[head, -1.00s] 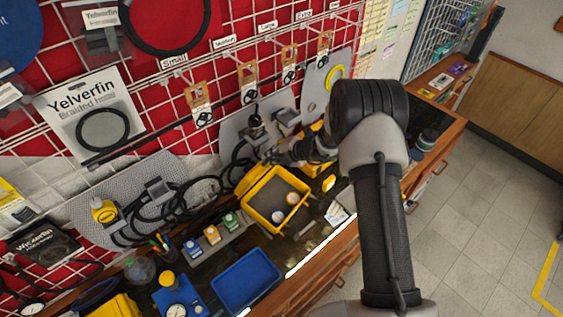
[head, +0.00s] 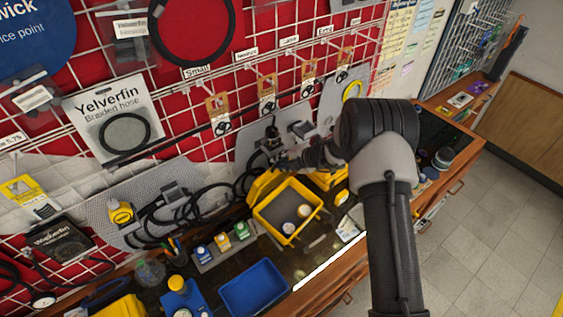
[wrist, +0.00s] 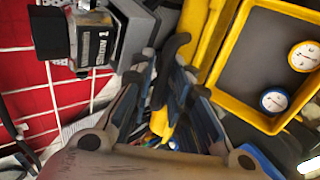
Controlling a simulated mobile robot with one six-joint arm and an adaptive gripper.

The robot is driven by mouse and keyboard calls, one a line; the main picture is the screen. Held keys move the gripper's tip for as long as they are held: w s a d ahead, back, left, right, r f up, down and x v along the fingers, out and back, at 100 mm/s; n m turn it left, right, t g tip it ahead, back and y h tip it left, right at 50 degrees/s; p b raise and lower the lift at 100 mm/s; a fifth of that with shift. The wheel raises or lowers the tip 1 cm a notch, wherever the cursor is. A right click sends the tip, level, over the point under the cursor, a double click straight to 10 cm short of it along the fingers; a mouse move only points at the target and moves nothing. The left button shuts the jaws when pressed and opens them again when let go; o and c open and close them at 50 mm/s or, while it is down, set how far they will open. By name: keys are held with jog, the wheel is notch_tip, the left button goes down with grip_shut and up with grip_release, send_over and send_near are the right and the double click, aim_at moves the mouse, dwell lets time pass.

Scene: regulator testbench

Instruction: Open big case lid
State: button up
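A yellow case (head: 268,227) with a grey inside stands open on the bench. Two round gauges lie in it. Its yellow lid (head: 265,184) is raised at the wall side. In the wrist view the case (wrist: 223,72) is at the right and its yellow lid (wrist: 204,38) is left of it. My gripper (wrist: 169,68) is next to the lid, its fingers apart with a black curved piece showing between them. I cannot tell if they touch it. In the head view my gripper (head: 312,156) is small and partly hidden by my arm.
Another yellow case (head: 328,179) sits behind, partly hidden by my arm. A blue tray (head: 252,288) and small coloured boxes (head: 222,242) are in front. Black hoses (head: 180,212) lie left of the case. A grid wall with hanging parts rises behind.

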jog(key=v, duration=1.2)
dwell(0.4)
jog(key=s+a+r+n+g+b, duration=0.1)
jog(key=s+a+r+n+b, duration=0.1)
jog(key=s+n+b, duration=0.75)
jog(key=s+a+r+n+g+b, duration=0.2)
jog(key=s+r+n+b, duration=0.15)
jog(key=s+n, duration=0.6)
jog(key=s+d+f+n+h+b, duration=0.2)
jog(key=s+d+f+n+b, duration=0.1)
jog(key=s+n, duration=0.3)
jog(key=s+d+f+n+h+b, duration=0.2)
jog(key=s+d+f+n+b, duration=0.2)
jog(key=n, duration=0.7)
jog(key=s+d+f+n+t+h+b, duration=0.1)
jog(key=s+d+f+n+h+b, duration=0.2)
jog(key=s+n+b, duration=0.4)
jog(key=shift+s+d+f+n, duration=0.35)
jog(key=shift+s+n, duration=0.35)
jog(key=shift+s, duration=0.45)
